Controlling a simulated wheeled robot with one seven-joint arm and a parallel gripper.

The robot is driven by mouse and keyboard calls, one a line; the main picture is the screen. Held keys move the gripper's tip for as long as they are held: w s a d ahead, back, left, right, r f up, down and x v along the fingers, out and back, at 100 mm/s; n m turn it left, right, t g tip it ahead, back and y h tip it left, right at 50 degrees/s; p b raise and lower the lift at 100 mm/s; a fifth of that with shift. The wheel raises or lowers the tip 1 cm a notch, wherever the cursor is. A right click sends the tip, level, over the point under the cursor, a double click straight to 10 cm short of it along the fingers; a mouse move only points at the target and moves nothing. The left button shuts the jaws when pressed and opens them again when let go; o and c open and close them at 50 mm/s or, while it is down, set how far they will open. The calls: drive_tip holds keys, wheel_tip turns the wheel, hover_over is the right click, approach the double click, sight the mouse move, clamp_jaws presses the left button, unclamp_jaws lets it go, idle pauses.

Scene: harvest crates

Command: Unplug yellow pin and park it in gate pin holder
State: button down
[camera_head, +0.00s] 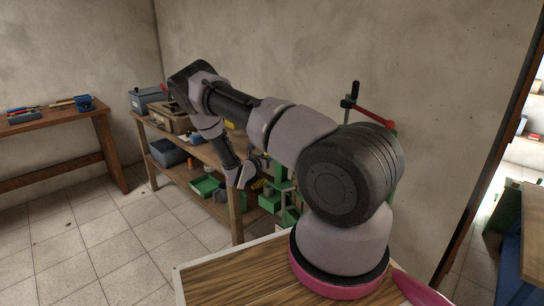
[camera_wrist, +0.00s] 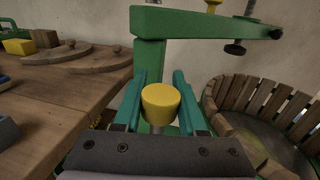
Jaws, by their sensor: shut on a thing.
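The yellow pin (camera_wrist: 161,102) shows its round yellow head in the middle of the wrist view, with a short grey shaft below it. My gripper (camera_wrist: 160,78) is shut on the pin, one teal finger on each side of it. The lower end of the shaft is hidden, so I cannot tell whether it sits in a hole. A green frame (camera_wrist: 205,22) with an upright post and a top beam stands just beyond the fingertips. A second yellow piece (camera_wrist: 213,6) stands on that beam. I cannot make out which part is the gate pin holder. In the head view, my arm hides much of the green frame.
A slatted wooden basket (camera_wrist: 238,96) stands close on the right in the wrist view. A wooden bench (camera_wrist: 72,105) with round wooden boards (camera_wrist: 88,62) lies on the left. A black knob (camera_wrist: 235,48) hangs under the beam. The head view shows open tiled floor (camera_head: 85,240).

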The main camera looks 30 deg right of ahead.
drive_tip(key=shift+r, duration=1.2)
